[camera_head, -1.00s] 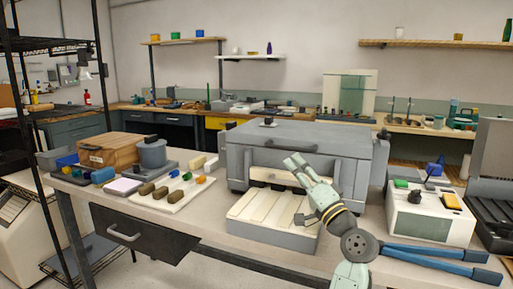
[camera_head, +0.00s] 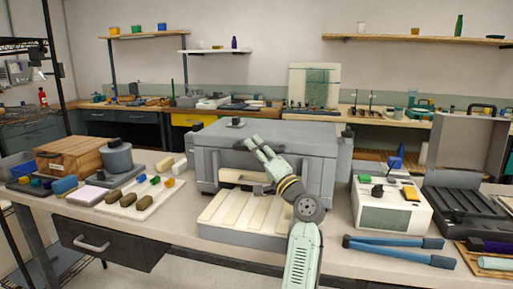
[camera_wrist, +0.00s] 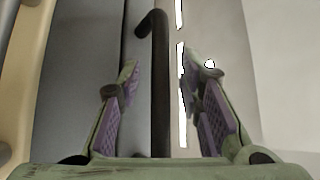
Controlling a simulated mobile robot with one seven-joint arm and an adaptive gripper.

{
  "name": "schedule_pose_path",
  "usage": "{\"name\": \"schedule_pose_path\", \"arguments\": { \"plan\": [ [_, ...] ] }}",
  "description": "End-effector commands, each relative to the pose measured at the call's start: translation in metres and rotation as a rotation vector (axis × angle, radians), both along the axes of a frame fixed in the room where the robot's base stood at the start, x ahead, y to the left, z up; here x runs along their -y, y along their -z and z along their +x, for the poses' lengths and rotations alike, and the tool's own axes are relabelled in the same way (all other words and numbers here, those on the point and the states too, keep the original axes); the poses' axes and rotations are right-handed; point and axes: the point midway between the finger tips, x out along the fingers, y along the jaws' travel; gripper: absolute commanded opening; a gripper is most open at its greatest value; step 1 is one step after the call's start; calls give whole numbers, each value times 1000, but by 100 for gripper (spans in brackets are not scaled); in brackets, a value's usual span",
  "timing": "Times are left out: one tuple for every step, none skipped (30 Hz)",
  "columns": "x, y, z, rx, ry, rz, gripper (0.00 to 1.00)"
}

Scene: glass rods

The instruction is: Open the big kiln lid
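The big kiln (camera_head: 323,180) is a grey box in the middle of the bench, with its wide flat lid (camera_head: 300,134) down. A dark bar handle runs along the lid's front; in the head view my gripper and arm cover much of it. My gripper (camera_head: 257,147) is at this handle, in front of the lid. In the wrist view the dark handle bar (camera_wrist: 159,90) lies between the two spread fingers of my gripper (camera_wrist: 160,62), with gaps on both sides. The fingers do not appear to touch it.
A cream slatted tray (camera_head: 240,214) sticks out below the kiln front. Left are a white board (camera_head: 150,198) with small pieces, a grey pot (camera_head: 117,160) and a wooden box (camera_head: 70,154). Right are a white box (camera_head: 390,215), blue-handled tool (camera_head: 400,250) and open black case (camera_head: 465,205).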

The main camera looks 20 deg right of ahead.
Motion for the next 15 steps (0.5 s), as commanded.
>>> {"name": "schedule_pose_path", "arguments": {
  "plan": [
    [0, 0, 1, 0, 0, 0, 33],
    [0, 0, 1, 0, 0, 0, 33],
    [0, 0, 1, 0, 0, 0, 33],
    [0, 0, 1, 0, 0, 0, 33],
    [0, 0, 1, 0, 0, 0, 33],
    [0, 0, 1, 0, 0, 0, 33],
    [0, 0, 1, 0, 0, 0, 33],
    [0, 0, 1, 0, 0, 0, 31],
    [0, 0, 1, 0, 0, 0, 28],
    [0, 0, 1, 0, 0, 0, 26],
    [0, 0, 1, 0, 0, 0, 24],
    [0, 0, 0, 0, 0, 0, 22],
    [0, 0, 0, 0, 0, 0, 20],
    [0, 0, 0, 0, 0, 0, 18],
    [0, 0, 0, 0, 0, 0, 15]
  ]
}}
